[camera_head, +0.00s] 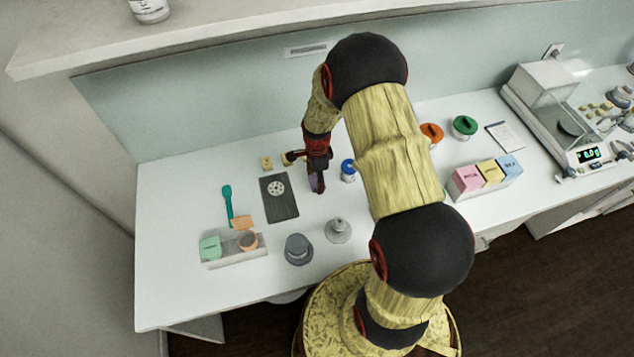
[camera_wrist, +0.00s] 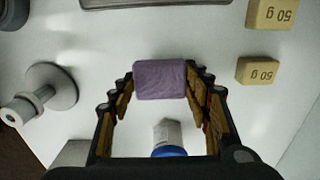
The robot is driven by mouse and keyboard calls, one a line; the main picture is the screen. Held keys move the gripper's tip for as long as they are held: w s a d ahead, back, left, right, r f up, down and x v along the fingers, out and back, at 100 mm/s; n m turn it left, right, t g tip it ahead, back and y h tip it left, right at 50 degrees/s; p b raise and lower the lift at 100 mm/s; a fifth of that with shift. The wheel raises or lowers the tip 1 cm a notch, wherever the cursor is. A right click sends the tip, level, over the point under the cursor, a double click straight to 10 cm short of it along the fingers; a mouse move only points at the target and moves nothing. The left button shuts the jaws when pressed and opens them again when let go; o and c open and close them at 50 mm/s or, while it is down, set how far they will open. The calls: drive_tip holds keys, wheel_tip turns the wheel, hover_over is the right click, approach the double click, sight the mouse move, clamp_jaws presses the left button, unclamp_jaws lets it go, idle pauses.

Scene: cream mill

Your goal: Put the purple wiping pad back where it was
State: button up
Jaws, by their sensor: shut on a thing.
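The purple wiping pad (camera_wrist: 160,80) is between the fingers of my gripper (camera_wrist: 160,84), which is shut on its two sides. In the head view my gripper (camera_head: 318,168) hangs over the white counter, with the purple pad (camera_head: 317,184) at its tips. I cannot tell whether the pad touches the counter. A low pale tray (camera_head: 232,261) stands at the front left, with a green block (camera_head: 210,248) at its left end and a brownish round item (camera_head: 248,241) towards its right. An orange pad (camera_head: 242,222) is at the tray's back edge.
A dark mat (camera_head: 280,205) lies left of my gripper, a blue-lidded jar (camera_head: 348,171) right. Yellow weights (camera_head: 267,163) are behind the mat. A grey knobbed weight (camera_head: 338,231) and grey cap (camera_head: 298,249) stand in front. A teal scoop (camera_head: 228,204) lies left.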

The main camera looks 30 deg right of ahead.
drive_tip(key=shift+f, duration=0.9)
drive_tip(key=shift+s+f+b, duration=0.2)
drive_tip(key=shift+f+b, duration=0.25)
drive_tip(key=shift+f, duration=0.1)
drive_tip(key=o, duration=0.8)
drive_tip(key=shift+a, duration=0.1)
drive_tip(key=o, duration=0.4)
drive_tip(key=shift+f, duration=0.2)
drive_tip(key=shift+c, duration=0.2)
drive_tip(key=shift+r, duration=0.2)
